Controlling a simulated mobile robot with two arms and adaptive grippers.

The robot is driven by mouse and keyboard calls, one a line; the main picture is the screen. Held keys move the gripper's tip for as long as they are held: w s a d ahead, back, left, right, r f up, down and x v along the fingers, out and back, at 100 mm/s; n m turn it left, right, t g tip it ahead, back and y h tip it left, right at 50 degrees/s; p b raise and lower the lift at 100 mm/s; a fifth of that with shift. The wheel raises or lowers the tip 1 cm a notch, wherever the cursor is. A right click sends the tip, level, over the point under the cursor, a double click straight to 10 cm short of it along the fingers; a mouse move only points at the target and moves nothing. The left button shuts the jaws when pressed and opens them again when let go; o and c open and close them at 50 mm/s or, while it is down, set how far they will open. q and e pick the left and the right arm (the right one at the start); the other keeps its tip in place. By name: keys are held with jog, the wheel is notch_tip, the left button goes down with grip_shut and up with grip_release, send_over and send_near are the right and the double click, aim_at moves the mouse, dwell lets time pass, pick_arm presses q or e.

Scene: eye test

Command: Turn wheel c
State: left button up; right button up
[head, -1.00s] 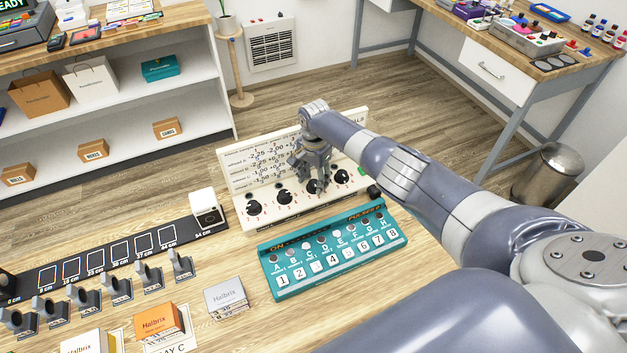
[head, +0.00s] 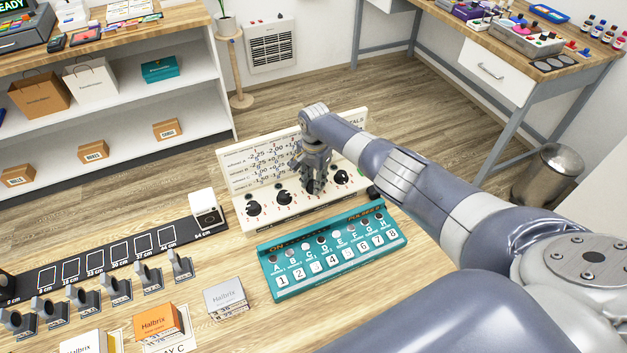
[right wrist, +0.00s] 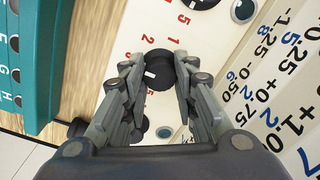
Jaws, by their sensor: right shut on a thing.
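A cream panel (head: 268,217) with a row of black wheels and red numbers around them stands on the table, with a printed number chart upright behind it. My right gripper (head: 314,188) points down at the third wheel from the left and mostly hides it in the head view. In the right wrist view that black wheel (right wrist: 160,72), with a white mark, sits between the two fingertips, which are shut on it. The first wheel (head: 254,208), second wheel (head: 284,197) and fourth wheel (head: 341,177) are free. The wheels' letters are not readable. My left gripper is out of view.
A teal button box (head: 330,262) with lettered, numbered buttons lies close in front of the panel. A black strip with a white block (head: 205,208) is to the left.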

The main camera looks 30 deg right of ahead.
jog(key=shift+n, duration=1.2)
jog(key=n, duration=0.6)
jog(key=shift+b, duration=0.4)
jog(key=n, duration=0.4)
jog(key=shift+n+b, duration=0.3)
jog(key=shift+n, duration=0.1)
jog(key=n, duration=0.4)
jog(key=shift+n, duration=0.3)
jog(key=o, duration=1.1)
